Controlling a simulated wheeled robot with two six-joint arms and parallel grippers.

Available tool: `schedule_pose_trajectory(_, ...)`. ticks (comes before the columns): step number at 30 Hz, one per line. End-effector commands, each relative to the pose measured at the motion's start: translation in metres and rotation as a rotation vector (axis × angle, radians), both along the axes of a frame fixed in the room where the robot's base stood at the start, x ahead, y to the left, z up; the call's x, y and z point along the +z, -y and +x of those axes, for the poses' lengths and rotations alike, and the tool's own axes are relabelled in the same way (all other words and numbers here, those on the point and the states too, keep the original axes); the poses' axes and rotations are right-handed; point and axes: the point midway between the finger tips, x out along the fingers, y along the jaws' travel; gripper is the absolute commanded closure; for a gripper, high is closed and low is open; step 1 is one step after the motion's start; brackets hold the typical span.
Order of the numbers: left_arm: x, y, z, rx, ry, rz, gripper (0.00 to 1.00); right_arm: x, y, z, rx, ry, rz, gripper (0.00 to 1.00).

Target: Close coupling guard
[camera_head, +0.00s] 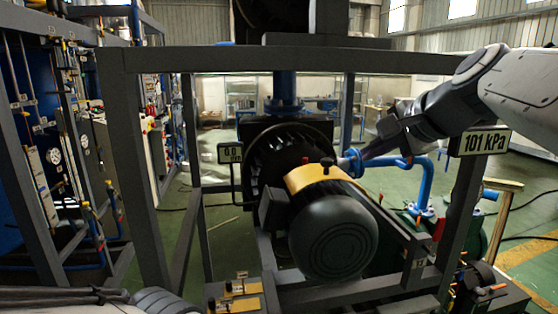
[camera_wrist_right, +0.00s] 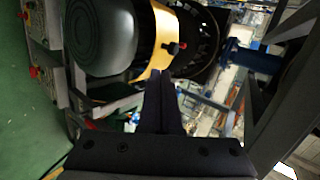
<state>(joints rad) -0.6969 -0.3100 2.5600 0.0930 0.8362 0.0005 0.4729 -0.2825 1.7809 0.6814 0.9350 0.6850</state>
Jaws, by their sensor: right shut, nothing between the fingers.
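The yellow coupling guard (camera_head: 308,176) curves over the shaft between the dark motor (camera_head: 333,236) and the round black housing behind it. A small dark knob (camera_head: 327,162) stands on the guard. My right gripper (camera_head: 364,155) is shut and empty, just right of the guard, with its tips pointing left. In the right wrist view the closed fingers (camera_wrist_right: 160,76) reach toward the guard's yellow band (camera_wrist_right: 157,40), near a red and black knob (camera_wrist_right: 176,47). I cannot tell whether they touch. Only links of my left arm show at the bottom left.
A grey frame (camera_head: 240,60) surrounds the machine, with posts on both sides. A blue pipe (camera_head: 425,185) runs right of the gripper. A "101 kPa" display (camera_head: 483,142) hangs on the right post below my right arm. A panel with yellow plates (camera_head: 238,290) is in front.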

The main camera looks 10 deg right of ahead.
Motion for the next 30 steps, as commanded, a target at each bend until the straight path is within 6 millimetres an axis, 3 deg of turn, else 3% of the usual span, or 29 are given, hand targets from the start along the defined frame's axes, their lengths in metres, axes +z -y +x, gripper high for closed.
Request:
schedule_pose_trajectory(5,0.005,0.000,0.000,0.000,0.000,0.000,0.50,-0.005,0.000,0.013,-0.011,0.003,0.010,1.00)
schedule_pose_trajectory(17,0.024,0.000,0.000,0.001,0.000,0.000,0.50,-0.054,-0.014,0.080,-0.009,0.000,0.007,1.00)
schedule_pose_trajectory(24,0.041,0.000,0.000,0.002,0.000,0.000,0.50,-0.057,-0.019,0.111,-0.010,0.002,0.004,1.00)
schedule_pose_trajectory(30,0.043,0.000,0.000,0.002,0.000,0.000,0.50,-0.059,-0.020,0.119,-0.012,0.004,0.004,1.00)
